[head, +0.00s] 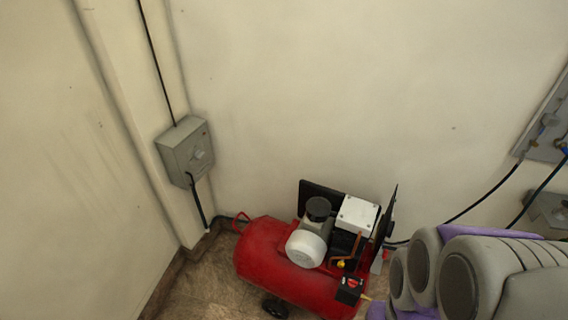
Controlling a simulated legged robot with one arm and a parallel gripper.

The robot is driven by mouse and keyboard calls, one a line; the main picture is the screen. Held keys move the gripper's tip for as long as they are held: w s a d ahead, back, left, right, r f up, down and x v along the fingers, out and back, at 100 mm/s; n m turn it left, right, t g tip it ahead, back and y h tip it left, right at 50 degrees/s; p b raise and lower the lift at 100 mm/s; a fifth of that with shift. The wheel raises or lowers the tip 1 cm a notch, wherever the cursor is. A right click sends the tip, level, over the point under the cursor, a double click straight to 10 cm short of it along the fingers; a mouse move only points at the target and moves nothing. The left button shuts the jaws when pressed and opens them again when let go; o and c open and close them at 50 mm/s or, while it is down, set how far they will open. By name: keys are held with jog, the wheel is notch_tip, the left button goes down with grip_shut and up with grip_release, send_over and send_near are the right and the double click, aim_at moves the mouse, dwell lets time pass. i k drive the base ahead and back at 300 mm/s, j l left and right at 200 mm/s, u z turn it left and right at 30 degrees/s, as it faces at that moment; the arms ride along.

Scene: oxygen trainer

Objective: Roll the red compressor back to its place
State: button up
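The red compressor (268,262) stands on the floor near the room corner, in the lower middle of the head view.
A grey switch box (187,150) with a black cable is on the wall at left. A grey panel (548,125) with hoses is on the wall at right. A black hose (470,208) runs from it towards the compressor. Bare floor (205,285) shows left of the tank.

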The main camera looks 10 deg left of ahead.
aim_at(296, 262)
jog(key=i+j+z, duration=0.2)
jog(key=j+z, duration=0.15)
jog(key=j, duration=0.55)
jog(key=i+j+z, duration=0.1)
jog(key=j+z, duration=0.25)
jog(key=j, duration=0.5)
jog(key=j+z, duration=0.35)
jog(key=j, duration=0.55)
